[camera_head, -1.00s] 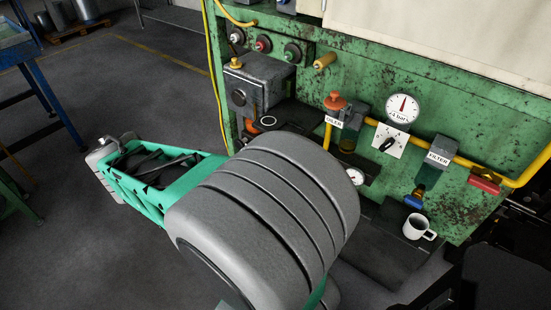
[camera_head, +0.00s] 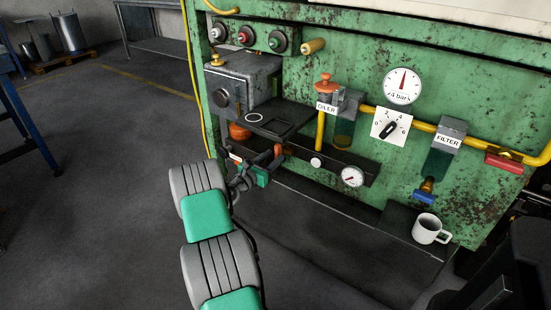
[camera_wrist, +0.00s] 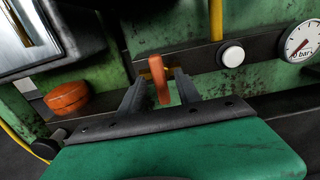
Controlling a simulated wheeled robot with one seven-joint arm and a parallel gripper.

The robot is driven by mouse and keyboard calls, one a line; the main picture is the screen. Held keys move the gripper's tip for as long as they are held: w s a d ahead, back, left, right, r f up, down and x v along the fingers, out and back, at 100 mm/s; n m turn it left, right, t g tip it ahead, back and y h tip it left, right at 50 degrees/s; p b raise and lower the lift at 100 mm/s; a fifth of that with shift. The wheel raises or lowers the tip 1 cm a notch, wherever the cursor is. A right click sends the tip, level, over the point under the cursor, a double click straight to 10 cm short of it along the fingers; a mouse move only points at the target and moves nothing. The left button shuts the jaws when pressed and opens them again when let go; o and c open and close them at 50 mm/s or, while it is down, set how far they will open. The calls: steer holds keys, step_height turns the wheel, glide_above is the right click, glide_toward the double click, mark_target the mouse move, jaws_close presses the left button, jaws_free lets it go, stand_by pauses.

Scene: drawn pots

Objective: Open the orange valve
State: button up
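The orange valve lever (camera_wrist: 161,80) stands upright in the middle of the wrist view, on a brass-coloured fitting at the dark rail. My gripper (camera_wrist: 160,74) has its two dark fingers on either side of the lever, with narrow gaps showing, so it looks open around it. In the head view my gripper (camera_head: 273,158) is at the left end of the rail, below the grey box. A small orange piece, apparently the lever (camera_head: 279,150), shows at its fingertips there. The valve's base is partly hidden.
A round orange knob (camera_wrist: 67,97) is left of my gripper, under the grey box (camera_head: 240,85). A white button (camera_wrist: 232,54) and small gauge (camera_wrist: 303,42) are to the right. An orange-capped oiler (camera_head: 326,88) is above; a white mug (camera_head: 428,229) stands at lower right.

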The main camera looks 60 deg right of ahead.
steer(key=shift+s+d, duration=0.15)
steer(key=shift+d, duration=0.9)
jaws_close()
